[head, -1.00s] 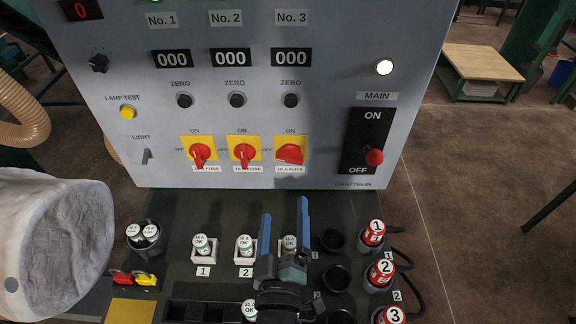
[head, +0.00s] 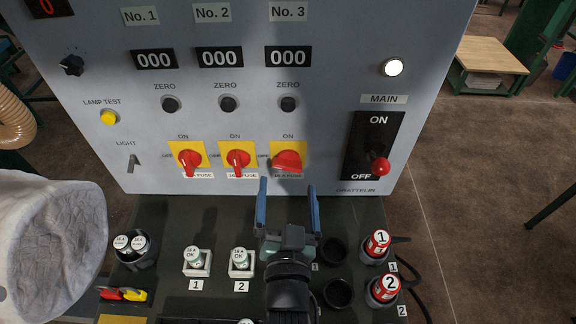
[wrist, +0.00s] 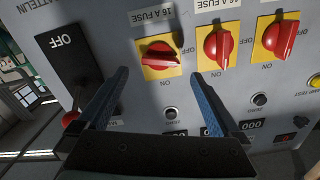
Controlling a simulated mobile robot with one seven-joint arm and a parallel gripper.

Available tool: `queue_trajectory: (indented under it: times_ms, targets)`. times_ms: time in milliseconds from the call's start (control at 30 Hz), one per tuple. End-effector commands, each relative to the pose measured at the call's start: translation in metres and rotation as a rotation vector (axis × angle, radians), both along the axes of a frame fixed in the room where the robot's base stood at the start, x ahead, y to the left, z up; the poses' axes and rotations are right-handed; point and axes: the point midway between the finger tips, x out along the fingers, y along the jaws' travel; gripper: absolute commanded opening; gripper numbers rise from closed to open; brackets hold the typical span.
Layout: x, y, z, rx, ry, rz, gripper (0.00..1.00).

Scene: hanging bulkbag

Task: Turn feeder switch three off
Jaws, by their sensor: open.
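Feeder switch three (head: 287,160) is a red rotary knob on a yellow plate in the panel's right column, under No. 3. Its handle lies roughly sideways, while the handles of switch two (head: 238,159) and switch one (head: 190,160) stand closer to upright. My gripper (head: 287,189) is open and empty, just in front of and below switch three, with its blue fingers pointing at the panel. In the wrist view, seen upside down, switch three (wrist: 161,57) sits ahead between the fingertips, apart from them. No contact shows.
The main switch (head: 379,166), with a red ball on a black plate, is right of switch three. Numbered fuse holders (head: 240,262), dark cups (head: 338,292) and red numbered plugs (head: 378,243) stand on the shelf below. A pale bulk bag (head: 50,240) hangs at the left.

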Motion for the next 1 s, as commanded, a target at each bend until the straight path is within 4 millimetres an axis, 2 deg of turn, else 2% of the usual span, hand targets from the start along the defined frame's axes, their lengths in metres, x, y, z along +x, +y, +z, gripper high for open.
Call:
queue_trajectory:
  times_ms: [100,300,500,733,767,1000]
  targets:
    - [0.021,-0.001,0.003,0.000,-0.003,-0.001,1.00]
    - [0.045,0.000,0.001,-0.001,-0.001,0.000,1.00]
    - [0.054,0.000,0.000,0.000,-0.001,0.000,1.00]
    - [0.054,0.000,0.000,0.000,0.000,0.000,1.00]
    - [0.054,0.000,0.000,0.000,0.000,0.000,0.98]
    - [0.054,0.000,0.000,0.000,0.000,0.000,0.55]
